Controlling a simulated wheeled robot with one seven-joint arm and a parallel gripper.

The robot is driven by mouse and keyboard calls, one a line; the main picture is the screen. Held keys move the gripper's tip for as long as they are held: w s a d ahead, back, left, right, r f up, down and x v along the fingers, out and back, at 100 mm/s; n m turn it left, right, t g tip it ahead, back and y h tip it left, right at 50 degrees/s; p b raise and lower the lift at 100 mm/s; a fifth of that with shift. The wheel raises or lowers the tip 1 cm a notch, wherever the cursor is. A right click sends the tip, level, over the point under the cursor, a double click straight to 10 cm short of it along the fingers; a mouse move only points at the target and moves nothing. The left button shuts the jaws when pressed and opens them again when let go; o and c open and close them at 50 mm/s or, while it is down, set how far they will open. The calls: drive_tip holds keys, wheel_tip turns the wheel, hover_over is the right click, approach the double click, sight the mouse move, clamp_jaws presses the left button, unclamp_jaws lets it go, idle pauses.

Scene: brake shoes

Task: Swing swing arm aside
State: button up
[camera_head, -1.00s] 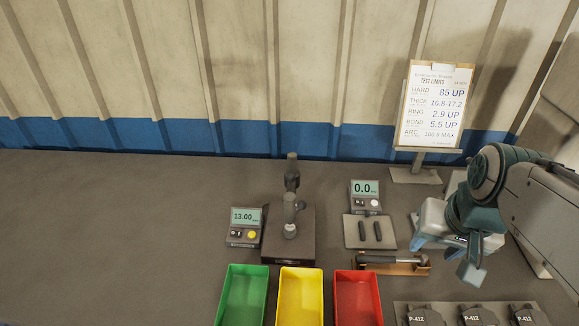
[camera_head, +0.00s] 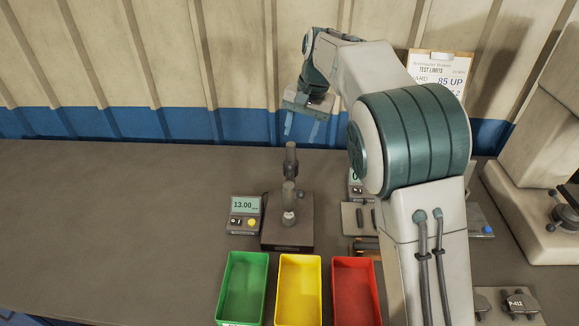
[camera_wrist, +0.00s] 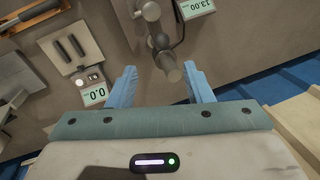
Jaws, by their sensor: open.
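A dark bench stand (camera_head: 287,235) sits in the middle of the bench. A dark upright post (camera_head: 291,165) rises at its back and a grey cylinder (camera_head: 288,198) stands nearer the front; the swing arm seems to be part of this stand, but its shape is unclear. My gripper (camera_head: 301,128) is open and empty, behind and above the stand, its blue fingers pointing down. In the wrist view my gripper (camera_wrist: 160,80) has the post's round top (camera_wrist: 172,74) between or just beyond its fingertips; I cannot tell the height gap.
A 13.00 display (camera_head: 245,215) stands left of the stand. Green (camera_head: 242,290), yellow (camera_head: 299,290) and red (camera_head: 355,290) bins sit in front. My arm hides much of the right side, including part of the limits board (camera_head: 440,72). The bench's left side is clear.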

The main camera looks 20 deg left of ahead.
sight(291, 164)
drive_tip(key=a+f, duration=0.1)
drive_tip(key=f, duration=0.3)
drive_tip(key=a+f+p, duration=0.1)
drive_tip(key=f, duration=0.4)
drive_tip(key=a+f+p, duration=0.1)
drive_tip(key=f, duration=0.3)
drive_tip(key=shift+f, duration=0.35)
drive_tip(key=shift+c, duration=0.4)
clamp_jaws()
